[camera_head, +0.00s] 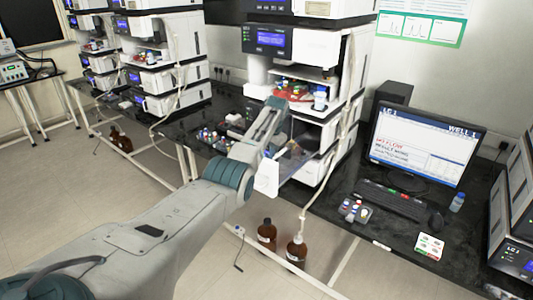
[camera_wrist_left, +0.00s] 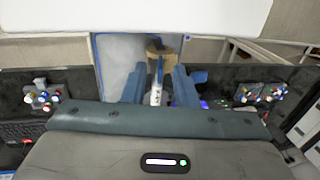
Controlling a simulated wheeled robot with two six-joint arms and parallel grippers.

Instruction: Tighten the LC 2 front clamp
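My left gripper (camera_wrist_left: 160,72) shows in the left wrist view with two blue fingers held apart. A thin white tube with a blue upper part (camera_wrist_left: 157,84) stands in the gap between them, with visible space on both sides. A tan piece (camera_wrist_left: 158,50) lies just beyond the fingertips. In the head view my left arm reaches to the front of the near instrument stack (camera_head: 312,48), and its fingers are too small to make out. I cannot read an LC 2 label or pick out the front clamp for sure. My right gripper is in neither view.
A clear door panel (camera_wrist_left: 114,56) stands open beside the left finger. Racks of coloured caps (camera_head: 355,210) lie on the dark bench. A monitor (camera_head: 418,147) with red warning text and a keyboard (camera_head: 396,200) stand at right. Brown bottles (camera_head: 297,250) stand below.

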